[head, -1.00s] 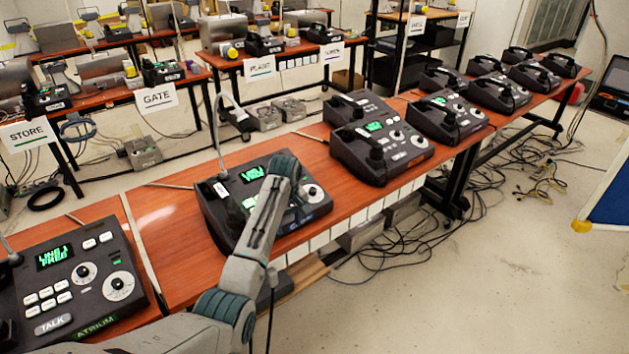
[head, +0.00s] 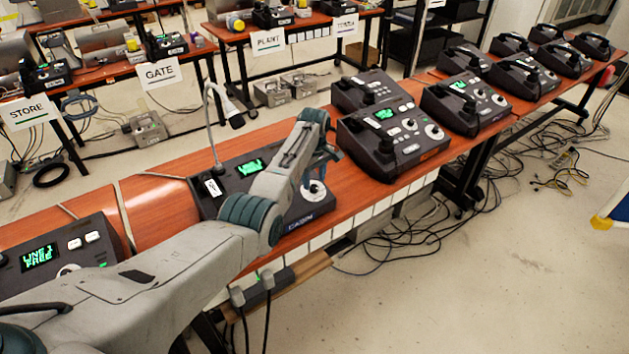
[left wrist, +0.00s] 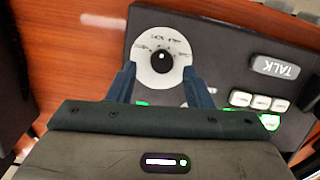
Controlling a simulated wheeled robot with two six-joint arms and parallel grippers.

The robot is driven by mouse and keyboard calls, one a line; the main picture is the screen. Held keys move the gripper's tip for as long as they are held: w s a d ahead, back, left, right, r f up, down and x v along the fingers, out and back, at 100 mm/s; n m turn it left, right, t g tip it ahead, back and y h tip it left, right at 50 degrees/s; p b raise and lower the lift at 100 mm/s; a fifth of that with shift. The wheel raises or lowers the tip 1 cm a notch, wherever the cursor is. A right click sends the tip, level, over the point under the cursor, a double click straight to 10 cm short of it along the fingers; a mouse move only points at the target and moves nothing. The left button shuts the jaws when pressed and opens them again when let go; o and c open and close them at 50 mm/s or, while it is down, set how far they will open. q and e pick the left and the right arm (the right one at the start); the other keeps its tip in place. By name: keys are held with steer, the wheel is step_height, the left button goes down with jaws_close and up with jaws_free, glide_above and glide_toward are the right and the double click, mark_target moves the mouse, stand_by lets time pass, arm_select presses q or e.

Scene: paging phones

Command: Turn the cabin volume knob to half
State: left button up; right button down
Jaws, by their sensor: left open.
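The cabin phone (head: 300,224) is a dark desk console with a green-lit screen (head: 249,168) and a gooseneck microphone. Its volume knob (left wrist: 162,58) is black with a small white mark, on a round white dial (left wrist: 146,44) with printed markings. The dial also shows in the head view (head: 314,192), partly hidden by my arm. My left gripper (left wrist: 158,70) is open over the dial, one finger on each side of the knob, with gaps between the fingers and the knob. It also shows in the head view (head: 322,160). My right gripper is in no view.
In the left wrist view, a TALK button (left wrist: 275,67) and several white keys (left wrist: 262,101) lie right of the dial. Another console (head: 52,255) stands at the left, and more consoles (head: 392,132) stand along the table to the right. Cables lie on the floor.

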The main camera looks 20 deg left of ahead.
arm_select(q)
steer(key=shift+f, duration=0.6)
steer(key=shift+s+f, duration=0.2)
steer(key=shift+f, duration=0.15)
steer(key=shift+w+f, duration=0.1)
steer(key=c, duration=1)
